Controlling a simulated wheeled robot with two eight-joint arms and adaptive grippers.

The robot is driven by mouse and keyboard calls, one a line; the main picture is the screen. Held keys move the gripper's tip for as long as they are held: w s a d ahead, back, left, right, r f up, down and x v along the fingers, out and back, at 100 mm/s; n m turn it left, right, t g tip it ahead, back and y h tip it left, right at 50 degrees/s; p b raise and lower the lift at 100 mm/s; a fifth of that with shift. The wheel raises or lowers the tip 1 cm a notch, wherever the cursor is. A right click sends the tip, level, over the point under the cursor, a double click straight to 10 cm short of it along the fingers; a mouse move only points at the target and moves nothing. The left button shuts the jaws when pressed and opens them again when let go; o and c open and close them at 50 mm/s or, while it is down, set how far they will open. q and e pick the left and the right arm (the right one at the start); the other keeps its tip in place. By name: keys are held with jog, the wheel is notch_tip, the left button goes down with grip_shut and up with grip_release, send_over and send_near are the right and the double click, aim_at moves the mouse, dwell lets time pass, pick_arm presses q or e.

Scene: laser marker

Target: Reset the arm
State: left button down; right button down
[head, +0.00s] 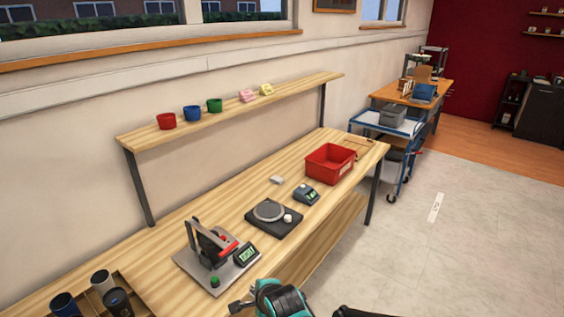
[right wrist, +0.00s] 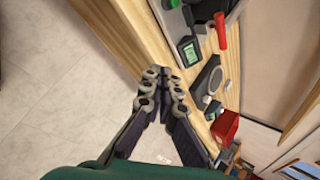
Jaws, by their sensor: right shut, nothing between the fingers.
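My right arm, teal and grey, comes in at the bottom of the head view. Its gripper (head: 238,306) is in front of the workbench's near edge, close to the laser marker (head: 218,257), and touches nothing that I can see. In the right wrist view the right gripper's fingers (right wrist: 161,82) are together at the tips, with nothing between them. The bench edge lies beyond the fingertips there. My left gripper is not in view.
The workbench (head: 164,264) holds a dark turntable device (head: 286,226), a small display unit (head: 306,194), a red bin (head: 330,163) and a cup organizer at the left. A shelf (head: 225,116) with coloured cups stands above. A blue cart (head: 385,123) is beyond.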

jog(key=s+d+r+n+h, duration=0.2)
jog(key=s+d+n, duration=0.6)
jog(key=d, duration=0.4)
jog(key=s+d+r+n+h, duration=0.2)
jog(key=s+d+n, duration=0.5)
jog(key=d, duration=0.6)
jog(key=shift+s+r+n+g, duration=0.4)
jog(key=shift+r+n, duration=0.35)
jog(key=shift+n, duration=0.05)
